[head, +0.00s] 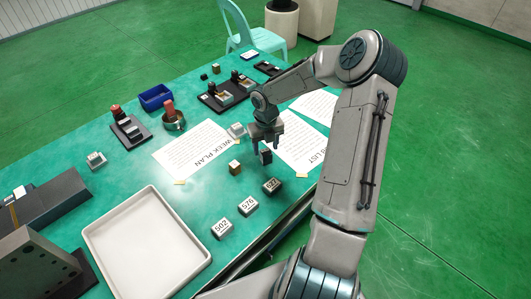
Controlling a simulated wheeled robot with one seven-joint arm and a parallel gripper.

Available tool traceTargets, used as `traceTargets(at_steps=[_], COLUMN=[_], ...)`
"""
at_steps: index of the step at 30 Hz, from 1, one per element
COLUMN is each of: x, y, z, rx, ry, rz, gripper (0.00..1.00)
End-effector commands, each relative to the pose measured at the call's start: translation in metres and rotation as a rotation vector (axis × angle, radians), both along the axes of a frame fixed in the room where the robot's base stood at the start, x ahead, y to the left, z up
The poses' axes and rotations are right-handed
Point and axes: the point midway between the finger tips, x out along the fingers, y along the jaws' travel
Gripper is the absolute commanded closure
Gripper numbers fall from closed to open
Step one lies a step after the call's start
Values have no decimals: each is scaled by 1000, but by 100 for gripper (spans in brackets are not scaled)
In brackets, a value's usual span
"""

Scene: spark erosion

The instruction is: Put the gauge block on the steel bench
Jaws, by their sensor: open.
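My gripper (265,143) is over the right part of the green-topped table (135,172), pointing down with its jaws open. A small dark block with a lighter face (265,157) stands just below the fingertips; I cannot tell if they touch it. A small block with a brass-coloured top (234,167) is to its left and a little nearer. Three blocks with numbers on top (272,186), (248,205), (222,228) stand in a slanting row near the table's right edge. Which of these is the gauge block is not clear, and nothing is marked as the steel bench.
A white tray (99,238) lies at the front. Dark metal blocks (50,208) are at the left. Printed sheets (190,148) lie mid-table and under my arm. A chair (255,35) is behind.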

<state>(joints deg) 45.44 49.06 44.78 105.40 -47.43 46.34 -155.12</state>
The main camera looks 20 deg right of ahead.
Motion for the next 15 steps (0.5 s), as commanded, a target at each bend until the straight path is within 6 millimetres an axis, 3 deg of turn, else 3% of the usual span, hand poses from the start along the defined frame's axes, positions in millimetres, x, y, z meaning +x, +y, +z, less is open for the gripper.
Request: traceTargets(at_steps=[6, 15], x=[1, -1], y=[-1, 1], z=[48, 80], rx=[-2, -6], ry=[-4, 1], rz=[-1, -14], gripper=[46, 46])
